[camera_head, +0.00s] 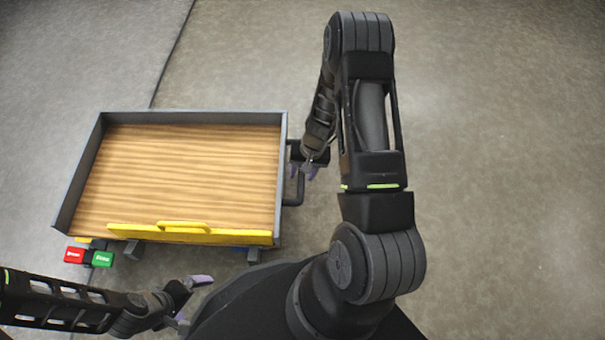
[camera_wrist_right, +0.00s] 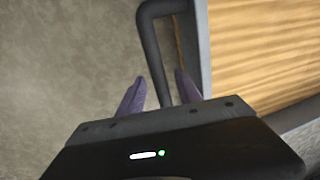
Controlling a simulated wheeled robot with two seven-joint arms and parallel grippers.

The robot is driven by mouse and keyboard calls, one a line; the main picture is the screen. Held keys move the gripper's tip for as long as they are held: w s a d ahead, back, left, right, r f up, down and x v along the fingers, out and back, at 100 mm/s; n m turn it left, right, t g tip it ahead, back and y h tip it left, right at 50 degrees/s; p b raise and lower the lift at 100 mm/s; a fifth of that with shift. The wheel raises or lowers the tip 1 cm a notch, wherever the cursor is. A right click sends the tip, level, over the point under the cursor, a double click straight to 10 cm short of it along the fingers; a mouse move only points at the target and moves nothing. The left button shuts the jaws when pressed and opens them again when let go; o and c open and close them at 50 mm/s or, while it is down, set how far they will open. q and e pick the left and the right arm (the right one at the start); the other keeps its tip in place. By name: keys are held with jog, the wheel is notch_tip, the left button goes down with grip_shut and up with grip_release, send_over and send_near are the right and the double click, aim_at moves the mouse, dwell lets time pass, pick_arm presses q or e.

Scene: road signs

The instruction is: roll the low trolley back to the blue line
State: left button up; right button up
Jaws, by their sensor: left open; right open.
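The low trolley (camera_head: 75,180) has a wood-grain deck, a grey rim and a yellow bar along its near side. A dark tube handle (camera_head: 299,188) sticks out from its right side; it also shows in the right wrist view (camera_wrist_right: 152,45). My right gripper (camera_head: 311,172) is at this handle, open. In the right wrist view its fingers (camera_wrist_right: 160,78) stand on either side of the handle tube, not closed on it. My left gripper (camera_head: 194,299) is open and empty, near the trolley's near side. Small blue patches show under the trolley's near edge; I cannot tell whether they are the blue line.
A red block (camera_head: 74,255) and a green block (camera_head: 103,259) with white lettering sit by the trolley's near left corner. A dark seam crosses the floor behind the trolley. The grey floor (camera_head: 510,170) to the right is clear.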

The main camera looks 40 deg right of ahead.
grip_shut()
dwell(0.5)
dwell(1.0)
